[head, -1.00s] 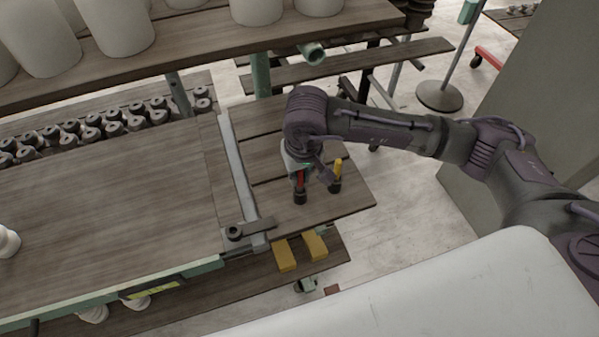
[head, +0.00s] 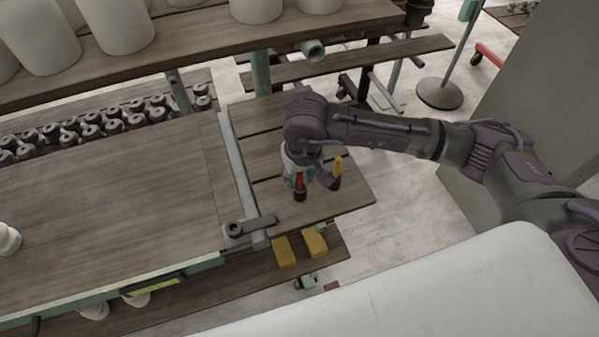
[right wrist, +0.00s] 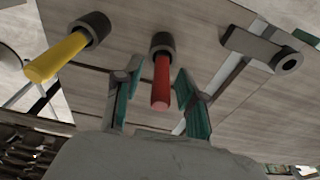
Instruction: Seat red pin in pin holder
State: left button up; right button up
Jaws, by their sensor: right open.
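The red pin (head: 300,181) stands upright at a dark round pin holder (head: 299,196) on the slatted wooden shelf. In the right wrist view the red pin (right wrist: 161,84) points toward the camera, its far end at the dark holder (right wrist: 162,42); how deep it sits I cannot tell. My right gripper (right wrist: 157,76) is open, its two green-padded fingers on either side of the red pin with gaps visible. In the head view my right gripper (head: 299,168) is above and around the pin and partly hides it. My left gripper is not in view.
A yellow pin (head: 337,166) in another dark holder (head: 334,184) stands close on the right. A metal bar with a clamp-like end (head: 234,230) edges the wooden table (head: 120,200) at left. Two yellow blocks (head: 284,252) lie on the lower shelf. A shelf with white pots is above.

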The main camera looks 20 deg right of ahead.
jog(key=shift+r, duration=0.4)
notch_tip(320, 180, up, 12)
jog(key=s+b, duration=0.1)
jog(key=b, duration=0.2)
jog(key=shift+s+f, duration=0.25)
jog(key=shift+s, duration=0.15)
jog(key=shift+s+f, duration=0.1)
